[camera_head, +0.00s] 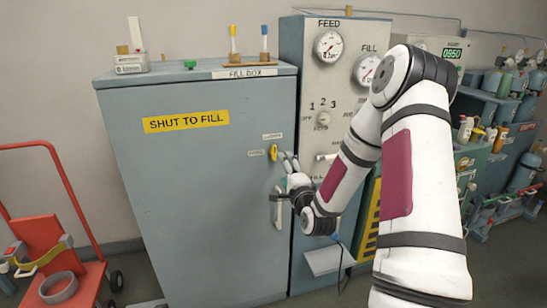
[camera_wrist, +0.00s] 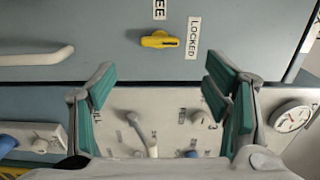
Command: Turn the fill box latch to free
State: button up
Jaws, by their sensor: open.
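The fill box (camera_head: 215,215) is a large blue-grey cabinet with its door closed. Its yellow latch (camera_head: 273,152) is near the door's right edge, upright, toward the LOCKED label (camera_head: 272,136); the FREE label (camera_head: 255,153) is to its left. In the wrist view the yellow latch (camera_wrist: 160,40) lies level, its grey tip toward the LOCKED label (camera_wrist: 193,38); the FREE label (camera_wrist: 159,9) is partly cut off. My gripper (camera_head: 284,178) is just below and right of the latch. Its fingers (camera_wrist: 160,82) are spread, with nothing between them, apart from the latch.
The white door handle (camera_head: 279,208) is below the latch, close to my gripper. The panel (camera_head: 302,75) with gauges and knobs stands right of the door. A red cart (camera_head: 75,285) is at the left. Small items stand on the cabinet's top.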

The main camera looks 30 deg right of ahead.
aim_at(275, 154)
jog(key=x, duration=1.1)
jog(key=shift+b, duration=0.3)
jog(key=c, duration=1.2)
